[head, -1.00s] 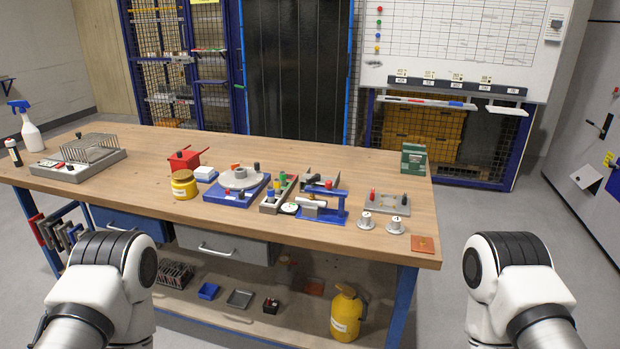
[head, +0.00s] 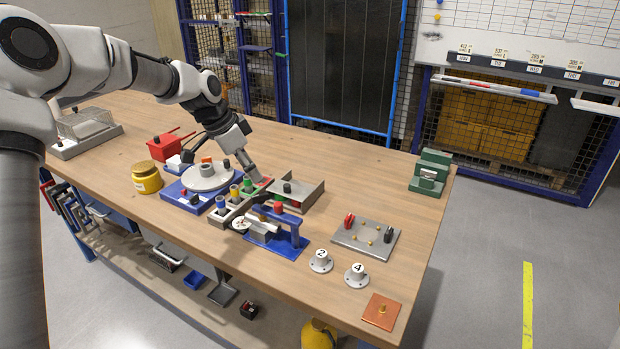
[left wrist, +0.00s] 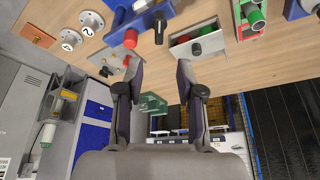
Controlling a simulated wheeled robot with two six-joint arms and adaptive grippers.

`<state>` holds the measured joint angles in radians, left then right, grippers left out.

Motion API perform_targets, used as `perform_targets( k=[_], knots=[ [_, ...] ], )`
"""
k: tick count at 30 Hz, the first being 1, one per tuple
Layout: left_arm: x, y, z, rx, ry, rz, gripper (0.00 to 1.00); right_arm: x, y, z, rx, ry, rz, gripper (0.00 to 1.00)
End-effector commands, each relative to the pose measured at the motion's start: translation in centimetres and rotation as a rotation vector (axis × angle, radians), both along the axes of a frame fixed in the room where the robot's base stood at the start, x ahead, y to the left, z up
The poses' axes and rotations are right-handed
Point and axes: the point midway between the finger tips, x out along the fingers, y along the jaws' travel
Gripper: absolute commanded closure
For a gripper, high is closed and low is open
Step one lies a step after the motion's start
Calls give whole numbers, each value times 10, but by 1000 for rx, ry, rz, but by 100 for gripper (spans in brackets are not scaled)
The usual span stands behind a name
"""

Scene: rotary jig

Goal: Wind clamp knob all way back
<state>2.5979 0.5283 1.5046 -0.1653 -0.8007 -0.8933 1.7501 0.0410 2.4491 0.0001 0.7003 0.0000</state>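A blue clamp-like fixture (head: 290,243) stands on the bench with a red knob (head: 278,207) on top. In the left wrist view the red knob (left wrist: 131,38) shows beside a dark lever. I cannot tell for certain which is the clamp knob. My right gripper is out of view.
Coloured parts in a grey holder (head: 228,214) stand close to my left gripper. A yellow jar (head: 147,178) and red box (head: 163,146) are at left. A grey plate (head: 365,240), white numbered flanges (head: 320,261) and copper plate (head: 381,312) are at right. The bench's right back is mostly clear.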

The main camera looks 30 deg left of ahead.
Motion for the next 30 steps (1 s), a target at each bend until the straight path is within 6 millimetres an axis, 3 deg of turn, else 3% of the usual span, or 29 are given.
perform_targets(
  k=[12, 22, 25, 30],
  knots=[
    [19, -16, -63, 1, 7, -1, 62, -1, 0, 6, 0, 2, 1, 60],
    [22, -18, -72, -1, 3, 1, 62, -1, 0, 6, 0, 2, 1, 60],
    [22, -18, -72, 0, 4, 1, 98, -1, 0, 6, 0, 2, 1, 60],
    [22, -18, -73, -1, 5, 1, 100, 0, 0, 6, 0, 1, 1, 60]
  ],
)
